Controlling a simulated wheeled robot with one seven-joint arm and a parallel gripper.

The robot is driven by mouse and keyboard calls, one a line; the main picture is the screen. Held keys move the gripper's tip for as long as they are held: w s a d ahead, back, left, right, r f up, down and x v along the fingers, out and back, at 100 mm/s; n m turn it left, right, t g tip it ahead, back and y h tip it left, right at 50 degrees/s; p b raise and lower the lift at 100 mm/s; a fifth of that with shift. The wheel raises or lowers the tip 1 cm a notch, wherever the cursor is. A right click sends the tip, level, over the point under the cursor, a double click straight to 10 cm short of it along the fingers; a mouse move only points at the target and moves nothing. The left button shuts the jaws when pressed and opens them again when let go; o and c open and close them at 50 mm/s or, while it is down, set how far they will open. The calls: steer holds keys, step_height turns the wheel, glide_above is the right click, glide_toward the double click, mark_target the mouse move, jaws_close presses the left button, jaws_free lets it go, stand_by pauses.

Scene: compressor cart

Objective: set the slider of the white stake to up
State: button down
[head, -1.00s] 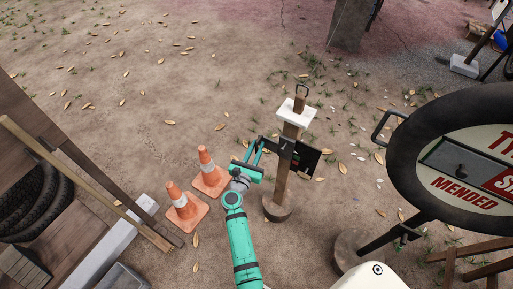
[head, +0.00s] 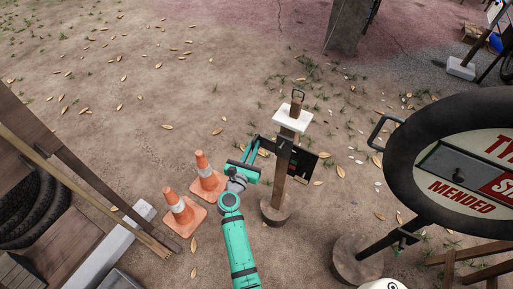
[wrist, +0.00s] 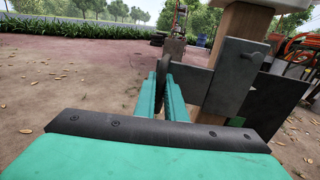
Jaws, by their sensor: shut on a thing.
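The white stake (head: 292,119) is an upright wooden post with a white cap, standing on a round wooden base right of the cones. Its slider (head: 283,149) is a dark grey bracket around the post, below the cap. It also shows large at the right of the wrist view (wrist: 230,78), with an arm reaching left. My gripper (head: 259,143) comes from the left and is shut on the slider's left arm. In the wrist view its two teal fingers (wrist: 163,88) lie close together around that arm; the exact contact is partly hidden.
A dark panel (head: 302,164) sits behind the post on its right. Two orange cones (head: 205,173) stand just left of my gripper. A large round sign (head: 461,162) stands close on the right. The ground behind the stake is mostly open.

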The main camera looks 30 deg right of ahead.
steer(key=shift+d+r, duration=0.1)
steer(key=shift+r, duration=0.25)
steer(key=c, duration=2.1)
jaws_free()
steer(key=shift+f, duration=0.1)
steer(key=v, duration=1.1)
